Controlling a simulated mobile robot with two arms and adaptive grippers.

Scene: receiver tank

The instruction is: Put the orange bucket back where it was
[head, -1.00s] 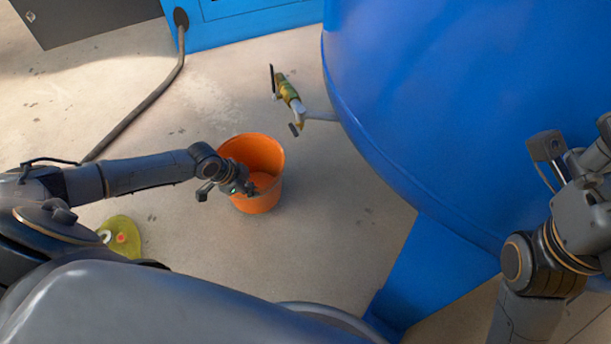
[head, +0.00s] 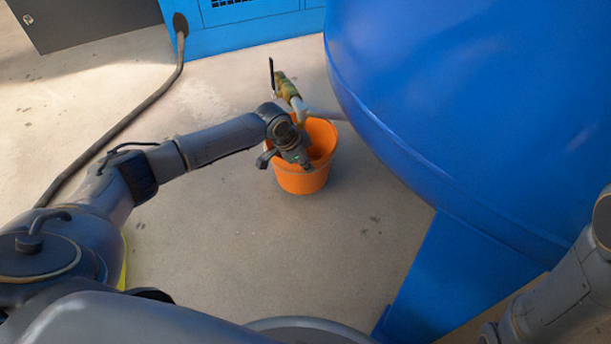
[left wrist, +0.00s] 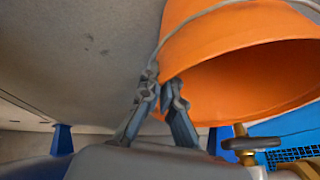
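The orange bucket (head: 301,181) is upright in the head view, beside the blue tank and just below the tap (head: 287,88) in the picture. I cannot tell whether its base touches the floor. My left gripper (head: 282,162) is at the bucket's near left rim. In the left wrist view, the gripper's fingers (left wrist: 163,97) are closed on the edge of the bucket (left wrist: 225,32), one on each side of its wall, close to the wire handle (left wrist: 190,18). The arm hides part of the rim. My right gripper is out of view.
The large blue tank (head: 450,110) and its blue leg (head: 425,270) fill the right side. A blue cabinet (head: 240,22) stands at the back with a grey cable (head: 130,118) on the floor. The pale floor (head: 240,240) left of and in front of the bucket is clear.

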